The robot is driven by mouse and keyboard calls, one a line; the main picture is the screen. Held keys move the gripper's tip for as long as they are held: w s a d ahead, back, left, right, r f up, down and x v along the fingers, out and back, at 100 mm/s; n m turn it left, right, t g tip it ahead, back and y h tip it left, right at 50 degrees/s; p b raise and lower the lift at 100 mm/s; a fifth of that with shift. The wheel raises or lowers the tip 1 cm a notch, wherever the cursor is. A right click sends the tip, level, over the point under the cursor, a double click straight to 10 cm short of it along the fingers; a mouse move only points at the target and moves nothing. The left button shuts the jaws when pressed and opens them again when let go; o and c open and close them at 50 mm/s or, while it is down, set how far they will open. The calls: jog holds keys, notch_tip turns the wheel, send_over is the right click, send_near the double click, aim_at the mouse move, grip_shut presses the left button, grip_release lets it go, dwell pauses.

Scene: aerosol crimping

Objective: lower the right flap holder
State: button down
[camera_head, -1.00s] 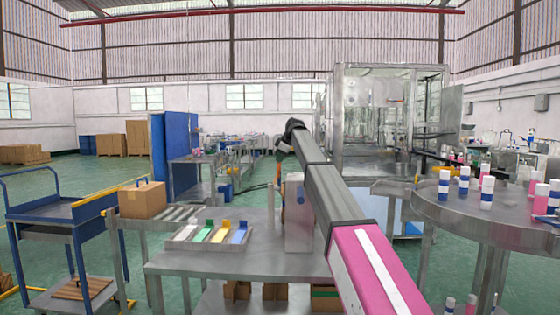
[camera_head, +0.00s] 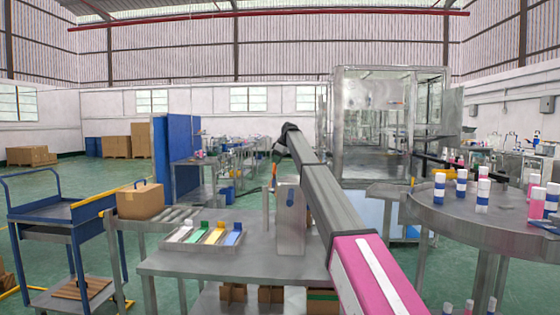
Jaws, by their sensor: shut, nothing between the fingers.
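An upright grey metal box-like plate (camera_head: 290,220) stands on the steel table (camera_head: 200,264) in front of me, with a thin upright metal piece (camera_head: 265,209) at its left. I cannot tell which part is the right flap holder, or whether it is raised or lowered. My arm reaches from the bottom right to a dark joint beyond the table's near edge and bends down there. My gripper is not distinguishable; its end seems hidden behind the arm and the upright metal.
A tray (camera_head: 166,243) of coloured pieces lies on the table's left. A cardboard box (camera_head: 140,202) sits on rollers beside a blue cart (camera_head: 60,215). A round table (camera_head: 470,220) with several white-and-blue bottles is at right. A glass-walled machine (camera_head: 338,140) stands behind.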

jog(key=w+f, duration=0.5)
jog(key=w, duration=0.1)
jog(key=shift+f, duration=0.3)
dwell(0.4)
jog(key=shift+r, duration=0.1)
